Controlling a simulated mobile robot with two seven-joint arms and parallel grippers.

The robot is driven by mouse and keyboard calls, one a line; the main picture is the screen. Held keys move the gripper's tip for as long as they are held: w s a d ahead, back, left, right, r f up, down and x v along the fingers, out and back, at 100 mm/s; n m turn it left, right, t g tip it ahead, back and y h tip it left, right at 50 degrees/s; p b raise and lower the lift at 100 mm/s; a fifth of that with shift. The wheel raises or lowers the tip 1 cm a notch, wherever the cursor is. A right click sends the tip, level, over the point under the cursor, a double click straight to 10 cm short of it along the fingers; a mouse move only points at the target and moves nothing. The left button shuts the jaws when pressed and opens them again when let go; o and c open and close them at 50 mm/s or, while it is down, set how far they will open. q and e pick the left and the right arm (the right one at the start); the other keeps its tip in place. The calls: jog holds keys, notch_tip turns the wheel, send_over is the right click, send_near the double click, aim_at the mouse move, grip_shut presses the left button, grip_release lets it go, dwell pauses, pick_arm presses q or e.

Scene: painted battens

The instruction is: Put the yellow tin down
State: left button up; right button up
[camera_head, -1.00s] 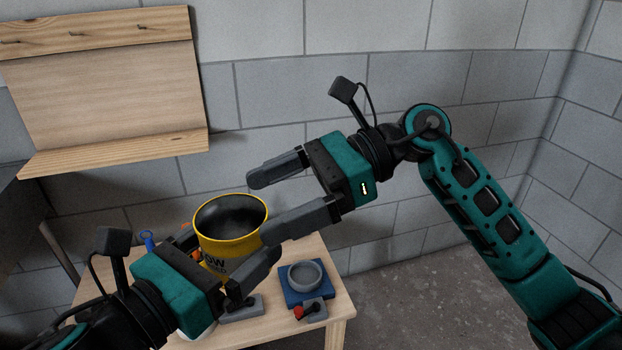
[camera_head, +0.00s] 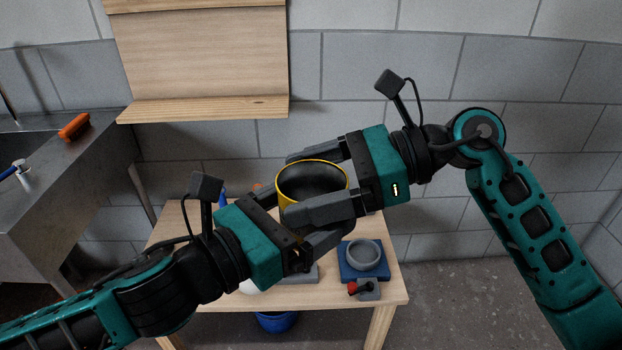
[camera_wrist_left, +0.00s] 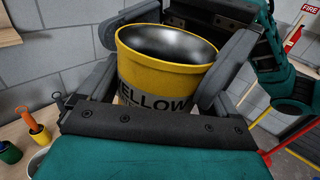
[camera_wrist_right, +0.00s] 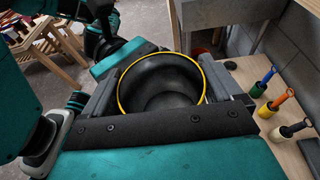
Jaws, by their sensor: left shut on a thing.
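The yellow tin (camera_head: 312,184) is open-topped, dark inside and upright, held above the small wooden table (camera_head: 398,284). My left gripper (camera_head: 297,218) is shut on it from the left. In the left wrist view the tin (camera_wrist_left: 150,82) sits between the fingers, part of its lettering showing. My right gripper (camera_head: 292,186) reaches in from the right with its fingers spread on both sides of the tin. In the right wrist view the tin's rim (camera_wrist_right: 205,92) lies between those fingers; whether they touch it I cannot tell.
On the table are a blue block with a grey ring (camera_head: 363,256) and a small grey block with a red knob (camera_head: 368,289). A blue bucket (camera_head: 277,321) is below. A wooden wall panel (camera_head: 205,60) hangs behind; a metal sink bench (camera_head: 60,190) stands left.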

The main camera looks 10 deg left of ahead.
pick_arm(q)
jog(key=shift+r, duration=0.1)
pick_arm(e)
jog(key=c, duration=0.6)
pick_arm(q)
jog(key=o, duration=1.1)
pick_arm(e)
jog(key=shift+r, duration=0.1)
jog(key=shift+c, duration=0.2)
